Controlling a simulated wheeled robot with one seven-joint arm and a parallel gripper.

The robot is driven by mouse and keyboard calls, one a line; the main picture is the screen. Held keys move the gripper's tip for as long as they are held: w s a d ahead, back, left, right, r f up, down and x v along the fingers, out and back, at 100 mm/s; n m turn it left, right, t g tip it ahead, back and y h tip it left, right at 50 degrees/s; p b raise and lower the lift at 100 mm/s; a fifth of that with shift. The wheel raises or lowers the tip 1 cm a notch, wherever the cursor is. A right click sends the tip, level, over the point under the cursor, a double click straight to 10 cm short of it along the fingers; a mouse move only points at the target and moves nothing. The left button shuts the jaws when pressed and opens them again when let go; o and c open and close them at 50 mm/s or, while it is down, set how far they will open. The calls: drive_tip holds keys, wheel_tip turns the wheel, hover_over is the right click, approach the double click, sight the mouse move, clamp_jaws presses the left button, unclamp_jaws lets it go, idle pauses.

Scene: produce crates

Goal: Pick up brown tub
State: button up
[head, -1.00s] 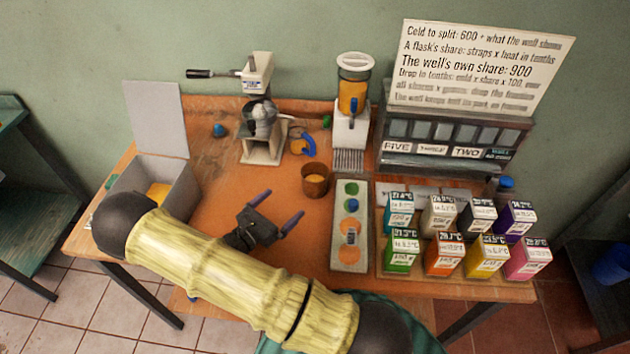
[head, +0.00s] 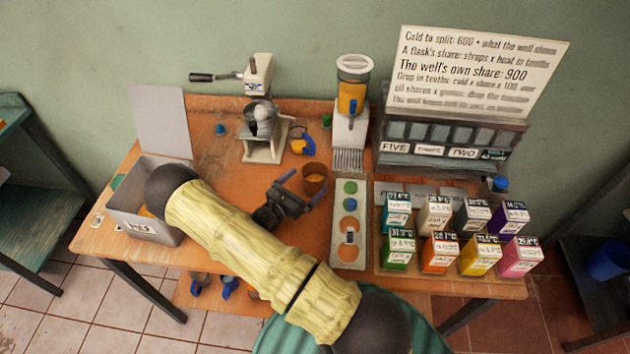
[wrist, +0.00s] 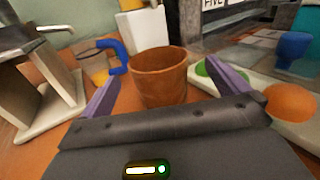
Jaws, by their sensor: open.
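The brown tub (head: 314,180) stands upright on the orange-brown table, just in front of the juicer and left of the long white tray. In the wrist view the tub (wrist: 160,80) is close, centred between my two purple fingers. My gripper (head: 304,188) is open and empty. Its fingers point at the tub, one on either side of its near part, as far as I can see. I cannot tell whether they touch it.
A blue-handled cup (head: 300,144) stands behind the tub. A press (head: 262,150) is behind left, a juicer (head: 349,125) behind. The white tray (head: 347,258) with fruit lies close right, several cartons (head: 440,252) beyond it. A grey bin (head: 180,205) is at left.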

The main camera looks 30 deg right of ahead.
sight(322, 167)
drive_tip(key=shift+w+d+r+p, duration=0.2)
drive_tip(key=shift+d+p, duration=0.1)
drive_tip(key=shift+d, duration=0.15)
drive_tip(key=p+x, duration=0.1)
drive_tip(key=x, duration=0.3)
drive_tip(key=shift+w+f+p, duration=0.1)
drive_tip(key=shift+f+p, duration=0.15)
drive_tip(key=shift+p, duration=0.15)
drive_tip(key=c, duration=1.2)
drive_tip(key=shift+o, duration=0.2)
drive_tip(key=shift+r, duration=0.1)
wheel_tip(322, 167, up, 10)
drive_tip(key=b, duration=0.2)
